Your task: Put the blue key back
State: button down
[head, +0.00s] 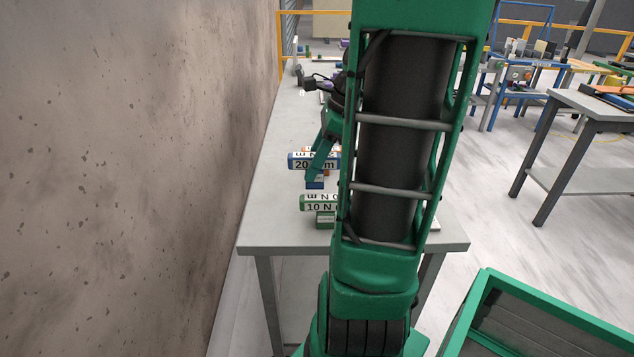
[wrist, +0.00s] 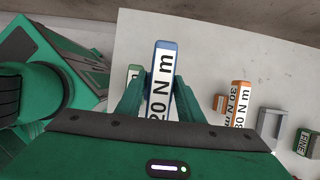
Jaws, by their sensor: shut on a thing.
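The blue key (head: 299,160) is a blue-edged bar with a white face marked 20 N m. In the wrist view the blue key (wrist: 164,60) stands out lengthwise between the fingers. My gripper (wrist: 157,92) is shut on it. In the head view my gripper (head: 323,150) reaches down over the bench at the key, partly hidden by my arm. A small blue block (head: 316,183) shows just below the key on the bench. I cannot tell whether key and block touch.
A green key (head: 318,206) marked 10 N m sits on a green block (head: 325,222) nearer the bench's front edge. An orange key (wrist: 240,105), a grey piece (wrist: 270,126) and a green block (wrist: 306,143) stand to the right. A wall (head: 170,150) runs along the bench (head: 265,235).

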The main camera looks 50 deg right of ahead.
jog(key=shift+w+d+f, duration=0.4)
jog(key=shift+d+f, duration=0.75)
jog(key=shift+f, duration=0.25)
jog(key=shift+w+d+f, duration=0.45)
jog(key=shift+d+f, duration=0.7)
jog(key=shift+f, duration=0.25)
jog(key=shift+w+d+f, duration=0.4)
jog(key=shift+d+f, duration=0.75)
jog(key=shift+f, duration=0.25)
jog(key=c, duration=1.2)
grip_release()
jog(key=shift+f, duration=0.1)
